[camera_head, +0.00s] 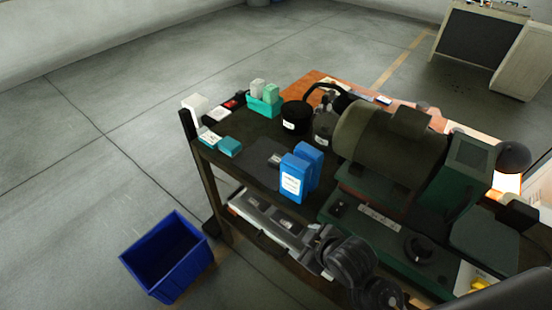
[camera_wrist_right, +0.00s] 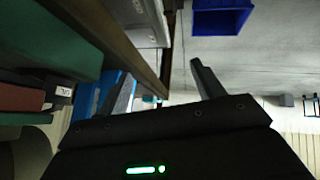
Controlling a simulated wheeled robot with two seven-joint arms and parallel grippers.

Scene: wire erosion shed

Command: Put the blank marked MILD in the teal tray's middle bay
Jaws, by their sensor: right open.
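The teal tray (camera_head: 263,109) stands at the far left part of the bench top. A pale block and a green block stand up out of it; which bays they fill I cannot tell. I cannot read MILD on any block, so I cannot tell which blank it is. Small teal blocks (camera_head: 230,147) lie at the left edge of the bench. My right gripper (camera_head: 318,250) is low, at the bench's near side by the lower shelf, well away from the tray. In the right wrist view its fingers (camera_wrist_right: 165,85) are apart with nothing between them. My left gripper is not seen.
Two blue containers (camera_head: 292,180) stand near the bench's front edge. A large green machine (camera_head: 390,140) fills the right side. Black round jars (camera_head: 296,118) stand behind. A blue bin (camera_head: 168,257) is on the floor at left; it also shows in the wrist view (camera_wrist_right: 221,20).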

